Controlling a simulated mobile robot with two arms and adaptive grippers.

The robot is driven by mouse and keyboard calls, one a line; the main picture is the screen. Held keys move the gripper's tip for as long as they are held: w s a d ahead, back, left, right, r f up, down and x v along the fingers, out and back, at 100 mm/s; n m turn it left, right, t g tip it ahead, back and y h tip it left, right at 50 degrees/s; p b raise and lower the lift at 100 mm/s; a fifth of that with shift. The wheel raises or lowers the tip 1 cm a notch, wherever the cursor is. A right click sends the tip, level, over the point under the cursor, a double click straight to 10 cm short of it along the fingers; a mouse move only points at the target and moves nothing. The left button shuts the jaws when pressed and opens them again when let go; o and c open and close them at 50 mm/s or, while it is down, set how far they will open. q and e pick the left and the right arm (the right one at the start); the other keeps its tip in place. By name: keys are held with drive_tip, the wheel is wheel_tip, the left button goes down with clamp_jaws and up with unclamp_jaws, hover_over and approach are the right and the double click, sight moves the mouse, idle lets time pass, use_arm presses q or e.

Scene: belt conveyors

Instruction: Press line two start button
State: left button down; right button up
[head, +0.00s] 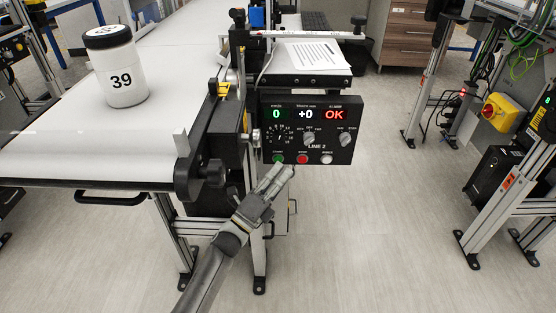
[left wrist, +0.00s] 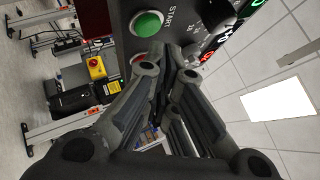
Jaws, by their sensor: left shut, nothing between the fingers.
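The black LINE 2 control panel (head: 312,129) hangs at the end of the belt conveyor. Its green start button (head: 278,159) is at the panel's lower left, left of a red button (head: 303,159) and a white button (head: 327,159). In the left wrist view the green start button (left wrist: 146,23), marked START, lies just beyond my fingertips. My left gripper (head: 284,172) is shut and empty, just below the panel's lower edge. The gap between the fingertips and the button cannot be judged exactly. My right gripper is not in view.
A white jar marked 39 (head: 117,67) stands on the white belt (head: 60,133). A paper sheet (head: 308,56) lies on a shelf above the panel. A frame with a yellow switch (head: 499,107) stands at the right. The floor between is clear.

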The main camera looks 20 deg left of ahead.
use_arm(q)
drive_tip(key=shift+w, duration=0.15)
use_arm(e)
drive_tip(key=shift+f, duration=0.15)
use_arm(q)
drive_tip(key=shift+w+a+b, duration=0.15)
drive_tip(key=shift+w+b, duration=0.15)
drive_tip(key=shift+b, duration=0.05)
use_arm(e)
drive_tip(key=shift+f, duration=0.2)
